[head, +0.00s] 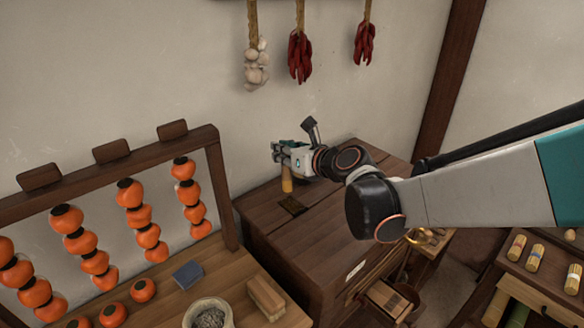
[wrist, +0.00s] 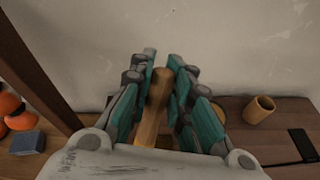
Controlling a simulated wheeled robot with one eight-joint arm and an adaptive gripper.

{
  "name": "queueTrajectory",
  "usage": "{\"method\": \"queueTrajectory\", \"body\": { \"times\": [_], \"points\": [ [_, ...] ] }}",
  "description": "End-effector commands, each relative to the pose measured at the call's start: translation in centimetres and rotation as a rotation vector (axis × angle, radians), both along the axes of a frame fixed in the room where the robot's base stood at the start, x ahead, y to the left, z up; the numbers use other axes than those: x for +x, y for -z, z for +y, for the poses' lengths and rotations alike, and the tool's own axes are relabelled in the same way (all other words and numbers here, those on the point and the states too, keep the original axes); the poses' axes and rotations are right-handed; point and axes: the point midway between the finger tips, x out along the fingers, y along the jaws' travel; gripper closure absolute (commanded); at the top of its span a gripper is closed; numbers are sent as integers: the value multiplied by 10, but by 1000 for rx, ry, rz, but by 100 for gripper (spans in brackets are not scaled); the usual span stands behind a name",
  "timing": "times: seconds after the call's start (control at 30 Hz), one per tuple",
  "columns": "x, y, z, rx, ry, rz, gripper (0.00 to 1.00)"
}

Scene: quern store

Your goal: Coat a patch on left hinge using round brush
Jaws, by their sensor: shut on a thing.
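My gripper (head: 280,155) is above the far left part of a dark wooden chest top, near the wall. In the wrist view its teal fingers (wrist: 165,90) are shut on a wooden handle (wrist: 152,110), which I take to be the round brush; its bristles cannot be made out. A black hinge plate (head: 292,205) lies on the chest top, right of and nearer than the gripper; a dark plate also shows in the wrist view (wrist: 303,143). A pale wooden piece (head: 287,184) shows just under the gripper; whether it is brush or cup is unclear.
A wooden cup (wrist: 260,109) stands on the chest top, right of the fingers. A yellowish round thing (wrist: 216,118) is partly hidden behind them. A rack of orange fruit (head: 140,215), a blue block (head: 187,275) and a stone bowl (head: 208,313) are on the left bench.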

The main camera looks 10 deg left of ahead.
Motion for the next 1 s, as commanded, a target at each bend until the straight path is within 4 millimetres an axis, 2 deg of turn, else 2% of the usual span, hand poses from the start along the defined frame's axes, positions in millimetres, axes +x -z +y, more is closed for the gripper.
{"method": "queueTrajectory", "body": {
  "times": [0.3, 0.4, 0.57, 1.0],
  "points": [
    [58, -36, -13, 13, 6, -13, 100],
    [67, -40, -15, 15, 4, -15, 100],
    [70, -31, -16, 16, 3, -17, 100],
    [69, 9, -16, 16, 3, -17, 100]
  ]
}}
